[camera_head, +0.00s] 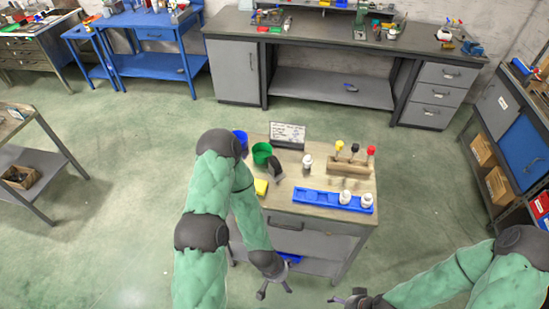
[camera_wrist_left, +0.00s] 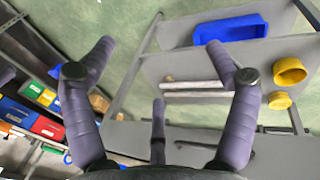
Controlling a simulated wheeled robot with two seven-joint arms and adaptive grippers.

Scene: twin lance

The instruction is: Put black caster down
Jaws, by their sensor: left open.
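A wooden rack (camera_head: 347,169) on the workbench holds three upright pieces with a yellow, a black (camera_head: 355,148) and a red top. A dark piece (camera_head: 272,177) lies beside the green cup (camera_head: 262,153), partly behind my left arm. I cannot tell whether either dark thing is the black caster. My left gripper (camera_head: 274,287) is low at the bench's front edge, open; the left wrist view shows its spread fingers (camera_wrist_left: 158,80) with nothing between them. My right gripper (camera_head: 346,298) is at the bottom edge of the head view, apart from the bench; its fingers are small and unclear.
A blue tray (camera_head: 315,196) with white pieces at its right end lies along the bench front. The left wrist view shows a blue bin (camera_wrist_left: 231,28) and yellow parts (camera_wrist_left: 290,71).

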